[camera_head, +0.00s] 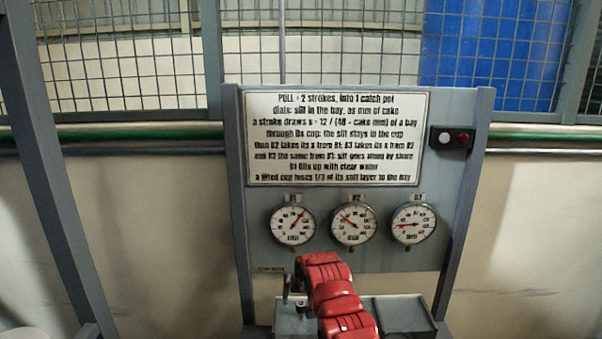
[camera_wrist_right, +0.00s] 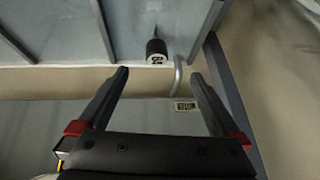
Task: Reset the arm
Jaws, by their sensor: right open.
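My right arm, red and jointed, reaches up from the bottom centre in the head view, in front of the grey panel (camera_head: 345,258). In the right wrist view my right gripper (camera_wrist_right: 160,76) is open, its two dark fingers wide apart with nothing between them. A dark cylinder with a white label on its end (camera_wrist_right: 156,52) shows just beyond the fingertips, apart from them. My left gripper is in neither view.
A grey tray (camera_head: 403,313) stands right of the arm. The wrist view shows a bent grey pipe (camera_wrist_right: 178,76) and a small label plate (camera_wrist_right: 185,105).

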